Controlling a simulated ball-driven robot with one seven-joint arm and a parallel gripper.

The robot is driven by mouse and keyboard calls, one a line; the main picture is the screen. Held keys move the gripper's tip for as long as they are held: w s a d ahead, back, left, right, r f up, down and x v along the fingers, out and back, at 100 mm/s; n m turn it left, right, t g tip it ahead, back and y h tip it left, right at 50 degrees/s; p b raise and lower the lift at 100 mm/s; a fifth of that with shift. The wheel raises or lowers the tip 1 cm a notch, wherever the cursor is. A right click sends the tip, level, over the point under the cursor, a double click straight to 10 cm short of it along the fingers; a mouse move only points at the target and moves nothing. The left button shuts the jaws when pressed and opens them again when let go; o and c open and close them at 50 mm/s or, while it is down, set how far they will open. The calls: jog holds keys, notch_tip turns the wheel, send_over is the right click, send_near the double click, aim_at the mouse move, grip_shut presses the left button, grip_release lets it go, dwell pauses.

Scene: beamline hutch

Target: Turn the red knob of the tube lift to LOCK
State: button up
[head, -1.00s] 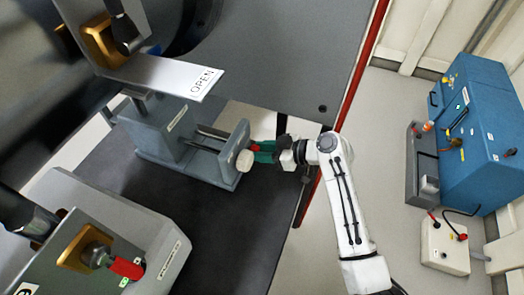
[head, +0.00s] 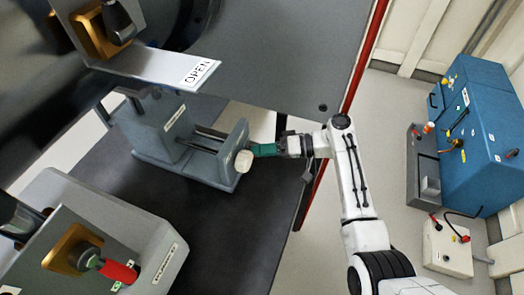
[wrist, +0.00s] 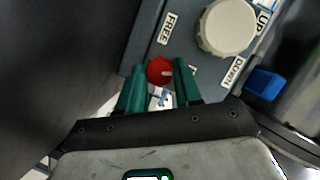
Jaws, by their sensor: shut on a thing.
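The tube lift (head: 160,135) is a grey-blue block with rails, standing on the dark table. In the wrist view its end face (wrist: 185,40) fills the upper middle. The small round red knob (wrist: 160,71) there has a white pointer mark aimed to the right. My gripper (wrist: 160,67) has green fingers shut on the knob's two sides. A FREE label (wrist: 170,29) is above the knob; another label right of it is mostly hidden by a finger. In the head view my gripper (head: 264,150) covers the red knob.
A larger cream knob (wrist: 228,27) with UP and DOWN labels is close beside the red knob. A blue part (wrist: 264,84) sits to its right. A plate marked OPEN (head: 165,70) overhangs the lift. Another grey unit with a red handle (head: 118,271) stands at lower left.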

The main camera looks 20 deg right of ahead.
jog(key=m+y, duration=0.1)
jog(key=m, duration=0.2)
jog(key=shift+w+d+f+b, duration=0.1)
jog(key=shift+f+b, duration=0.05)
jog(key=shift+b, duration=0.2)
jog(key=shift+m+y, duration=0.3)
jog(key=shift+m, duration=0.1)
jog(key=o, duration=1)
jog(key=shift+o, duration=0.2)
jog(key=b+v, duration=0.1)
jog(key=v, duration=0.9)
jog(key=shift+d, duration=0.4)
jog(key=shift+d, duration=0.1)
